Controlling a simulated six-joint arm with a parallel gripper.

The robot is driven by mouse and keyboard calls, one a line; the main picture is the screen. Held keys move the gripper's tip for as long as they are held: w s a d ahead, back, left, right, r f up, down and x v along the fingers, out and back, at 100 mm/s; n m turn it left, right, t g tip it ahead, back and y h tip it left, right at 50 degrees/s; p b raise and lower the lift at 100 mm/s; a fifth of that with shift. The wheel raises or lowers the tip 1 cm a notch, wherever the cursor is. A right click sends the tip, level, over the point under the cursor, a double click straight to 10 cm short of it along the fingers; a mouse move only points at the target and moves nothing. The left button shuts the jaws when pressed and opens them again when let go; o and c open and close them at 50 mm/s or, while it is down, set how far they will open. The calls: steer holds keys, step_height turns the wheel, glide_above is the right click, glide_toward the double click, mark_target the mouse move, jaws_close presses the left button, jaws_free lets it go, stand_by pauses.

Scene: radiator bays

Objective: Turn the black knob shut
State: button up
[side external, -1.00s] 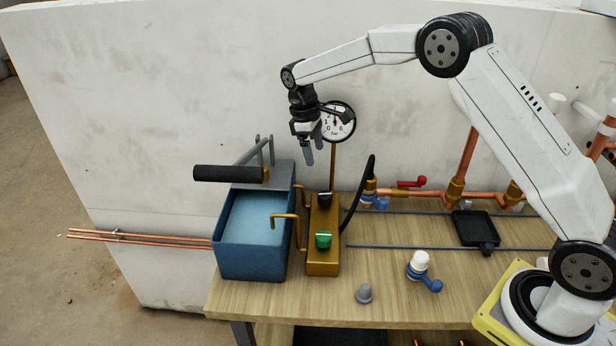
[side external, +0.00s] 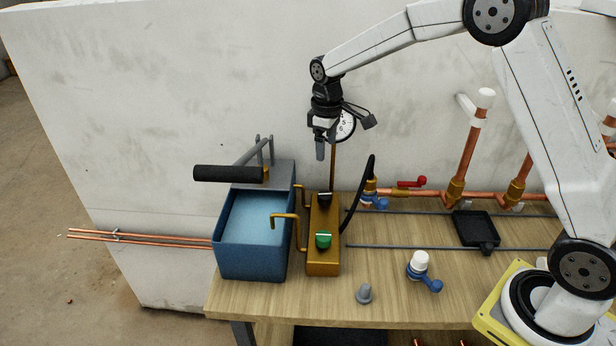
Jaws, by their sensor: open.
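The black knob (side external: 324,198) sits on top of the brass block (side external: 322,262), toward its far end, with a light bar across its top. A green knob (side external: 323,240) sits on the same block, nearer the camera. My gripper (side external: 325,148) hangs fingers down above the black knob, clear of it. It is open and empty, though its fingers overlap in this view. Behind it, the pressure gauge (side external: 346,127) on its thin pipe is partly hidden by the gripper.
Left of the block stands a blue water tank (side external: 250,262) with a black-handled pump lever (side external: 228,173). A black hose (side external: 358,195) rises right of the block. A grey cone (side external: 364,293) and a white-and-blue valve (side external: 420,263) stand on the bench. Copper pipes (side external: 468,155) rise behind.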

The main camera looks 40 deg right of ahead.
mark_target(325, 194)
step_height(325, 194, down, 15)
steer(key=shift+d+f, duration=0.15)
stand_by(0.6)
